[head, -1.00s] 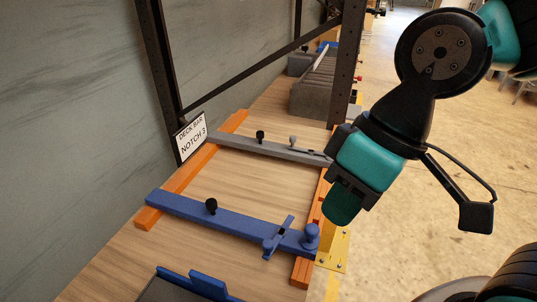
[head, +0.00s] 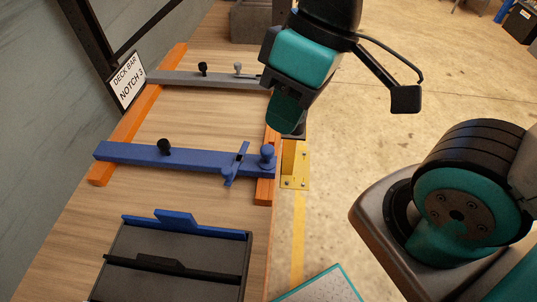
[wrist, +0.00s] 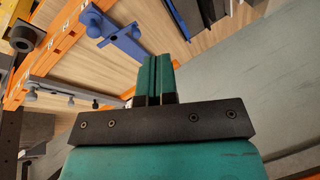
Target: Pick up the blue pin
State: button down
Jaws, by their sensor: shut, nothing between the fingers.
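The blue pin (head: 267,156) is a round-headed knob at the right end of the blue bar (head: 125,152), which lies across two orange rails. The pin stands upright in the bar. A blue cross-shaped latch (head: 235,166) sits just left of it. My gripper (head: 284,122) is shut and empty, above and beyond the pin in the head view, near the right orange rail. In the wrist view my gripper's teal fingers (wrist: 156,75) are together. The blue bar (wrist: 126,44) shows beyond them, with the blue pin (wrist: 92,22) at its upper left end.
A grey bar (head: 175,78) with knobs lies farther back across the rails (head: 137,110). A dark tray with a blue edge (head: 120,253) lies at the front. A black post and a "DECK BAR NOTCH 3" sign (head: 126,80) stand at left. A yellow bracket (head: 297,163) is beside the right rail.

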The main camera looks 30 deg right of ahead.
aim_at(267, 162)
jog(key=u, duration=2.25)
jog(key=k, duration=0.8)
jog(key=z, duration=1.05)
